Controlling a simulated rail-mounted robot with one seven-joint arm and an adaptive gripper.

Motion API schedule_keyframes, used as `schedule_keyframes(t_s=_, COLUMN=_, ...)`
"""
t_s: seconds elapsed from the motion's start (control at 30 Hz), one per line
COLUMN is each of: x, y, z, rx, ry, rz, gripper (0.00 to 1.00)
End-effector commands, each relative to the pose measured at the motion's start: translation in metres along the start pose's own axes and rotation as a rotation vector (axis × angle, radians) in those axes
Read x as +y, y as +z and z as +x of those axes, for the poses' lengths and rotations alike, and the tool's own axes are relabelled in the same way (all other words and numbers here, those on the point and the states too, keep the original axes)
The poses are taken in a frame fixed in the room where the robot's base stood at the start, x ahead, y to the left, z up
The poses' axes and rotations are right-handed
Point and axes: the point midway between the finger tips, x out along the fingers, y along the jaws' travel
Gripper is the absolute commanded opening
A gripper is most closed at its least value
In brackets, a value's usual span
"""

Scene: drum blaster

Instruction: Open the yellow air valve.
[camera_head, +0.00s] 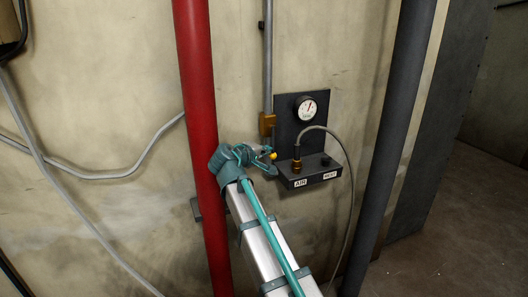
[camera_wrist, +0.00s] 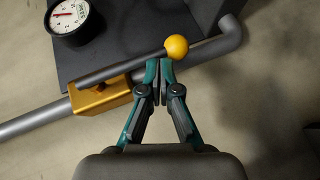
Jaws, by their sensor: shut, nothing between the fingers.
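The yellow air valve (camera_head: 266,124) is a yellow block on a grey wall pipe. In the wrist view the valve block (camera_wrist: 101,94) carries a dark lever (camera_wrist: 130,64) that lies roughly along the pipe and ends in a yellow ball (camera_wrist: 176,47). The ball also shows in the head view (camera_head: 273,154), below the block. My gripper (camera_wrist: 159,66) is shut and empty, its teal fingertips beside the ball end of the lever. I cannot tell whether they touch it. In the head view my gripper (camera_head: 268,157) partly hides the lower pipe.
A dark panel (camera_head: 288,122) with a round gauge (camera_head: 307,109) is beside the valve. Below it a black box (camera_head: 310,178) labelled AIR bears a brass fitting and a hose. A red pipe (camera_head: 196,80) stands close left of my gripper; a dark pipe (camera_head: 396,120) stands right.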

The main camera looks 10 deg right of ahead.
Motion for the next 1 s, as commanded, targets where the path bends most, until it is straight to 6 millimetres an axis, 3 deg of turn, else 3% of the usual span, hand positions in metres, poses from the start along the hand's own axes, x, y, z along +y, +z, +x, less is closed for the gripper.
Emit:
schedule_keyframes(t_s=0.27, x=0.0, y=0.001, z=-0.008, rx=0.0, ry=0.0, rz=0.0, gripper=0.0)
schedule_keyframes(t_s=0.8, x=0.0, y=0.001, z=-0.1, rx=0.002, ry=0.0, rz=0.001, gripper=0.0)
schedule_keyframes(t_s=1.0, x=0.0, y=0.0, z=-0.117, rx=0.0, ry=0.0, rz=0.0, gripper=0.0)
